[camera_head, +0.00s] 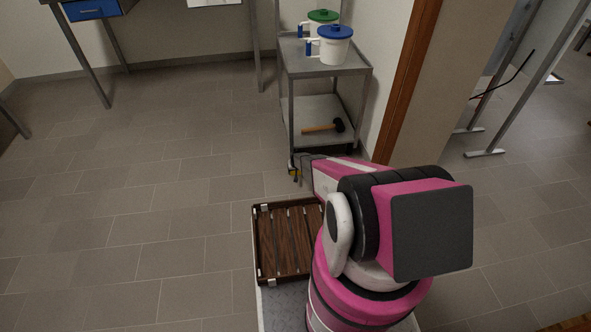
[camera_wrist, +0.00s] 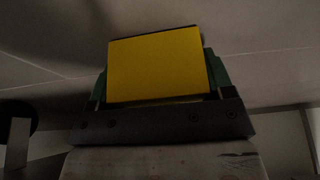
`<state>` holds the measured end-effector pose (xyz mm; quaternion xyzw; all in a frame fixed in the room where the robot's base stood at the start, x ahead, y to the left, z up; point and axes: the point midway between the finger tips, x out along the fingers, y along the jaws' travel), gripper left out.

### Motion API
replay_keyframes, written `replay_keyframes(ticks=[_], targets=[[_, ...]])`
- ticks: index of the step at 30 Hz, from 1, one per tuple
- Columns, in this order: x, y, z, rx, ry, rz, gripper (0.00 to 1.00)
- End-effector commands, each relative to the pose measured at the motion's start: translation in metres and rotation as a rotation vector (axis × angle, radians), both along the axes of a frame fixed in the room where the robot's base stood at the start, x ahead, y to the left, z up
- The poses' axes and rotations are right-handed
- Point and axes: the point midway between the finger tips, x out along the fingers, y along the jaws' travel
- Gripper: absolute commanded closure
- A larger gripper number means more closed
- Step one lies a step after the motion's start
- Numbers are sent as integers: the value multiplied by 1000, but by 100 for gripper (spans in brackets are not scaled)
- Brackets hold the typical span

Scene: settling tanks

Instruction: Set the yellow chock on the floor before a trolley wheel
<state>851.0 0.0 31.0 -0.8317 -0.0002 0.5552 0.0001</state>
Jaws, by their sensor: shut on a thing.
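The yellow chock (camera_wrist: 157,65) fills the middle of the wrist view, held between the green finger pads of my gripper (camera_wrist: 156,80). In the head view, a small bit of yellow shows at the end of my gripper (camera_head: 296,171), low beside the near left leg of the grey trolley (camera_head: 291,110). Tiled floor lies behind the chock in the wrist view; I cannot tell whether the chock touches it. A dark rounded shape (camera_wrist: 18,117) at the left edge of the wrist view may be a trolley wheel. My arm hides the trolley's near right foot.
A jug with a green lid (camera_head: 323,16) and one with a blue lid (camera_head: 335,45) stand on the trolley's top. A mallet (camera_head: 325,128) lies on its lower shelf. A wooden door frame (camera_head: 408,80) is close on the right. Floor on the left (camera_head: 150,180) is clear.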

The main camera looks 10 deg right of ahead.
Motion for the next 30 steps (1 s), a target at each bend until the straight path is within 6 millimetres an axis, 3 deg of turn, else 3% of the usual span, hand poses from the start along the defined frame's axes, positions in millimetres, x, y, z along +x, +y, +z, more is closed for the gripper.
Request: replay_keyframes(ticks=[1,2,3,4,17,30], targets=[[1,0,2,0,-5,0,57],[1,0,2,0,-4,0,19],[0,0,2,0,-4,0,6],[0,0,2,0,-4,0,0],[-6,0,12,0,0,0,0],[-38,0,84,0,0,0,0]])
